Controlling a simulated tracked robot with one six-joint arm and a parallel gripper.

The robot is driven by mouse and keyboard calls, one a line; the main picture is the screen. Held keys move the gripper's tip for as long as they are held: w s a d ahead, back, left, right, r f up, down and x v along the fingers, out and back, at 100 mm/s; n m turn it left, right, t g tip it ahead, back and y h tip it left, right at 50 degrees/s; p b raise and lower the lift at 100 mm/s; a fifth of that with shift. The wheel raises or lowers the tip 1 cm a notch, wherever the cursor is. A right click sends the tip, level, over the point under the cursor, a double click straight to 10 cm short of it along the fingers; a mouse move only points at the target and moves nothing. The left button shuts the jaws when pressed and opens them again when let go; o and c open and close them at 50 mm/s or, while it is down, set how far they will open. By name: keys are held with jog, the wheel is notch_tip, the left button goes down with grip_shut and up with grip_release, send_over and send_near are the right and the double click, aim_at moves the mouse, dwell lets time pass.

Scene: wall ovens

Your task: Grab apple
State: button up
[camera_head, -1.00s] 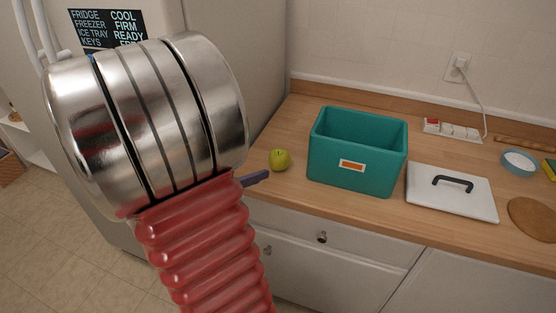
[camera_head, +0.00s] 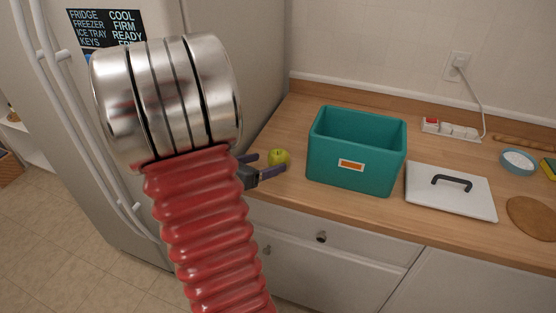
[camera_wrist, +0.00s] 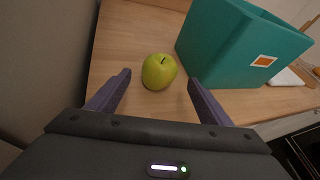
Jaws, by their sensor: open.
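A yellow-green apple (camera_head: 279,157) sits on the wooden counter, left of the teal bin. In the wrist view the apple (camera_wrist: 159,71) lies between and just beyond the tips of my open fingers. My gripper (camera_head: 262,164) is at the counter's front edge, its two purple fingers spread and pointing toward the apple. In the wrist view my gripper (camera_wrist: 158,80) is empty, with the left finger left of the apple and the right finger between the apple and the bin. Whether a finger touches the apple I cannot tell.
The teal bin (camera_head: 357,176) stands close right of the apple; it also shows in the wrist view (camera_wrist: 222,60). A white lid (camera_head: 450,199) with a dark handle lies right of it. The refrigerator (camera_head: 225,60) rises on the left. A power strip (camera_head: 451,129) lies behind.

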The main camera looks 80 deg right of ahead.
aim_at(271, 161)
jog(key=shift+x, duration=2.6)
jog(key=shift+f, duration=0.1)
jog(key=shift+c, duration=0.2)
jog(key=c, duration=1.2)
jog(key=shift+o, duration=0.2)
notch_tip(271, 161, up, 18)
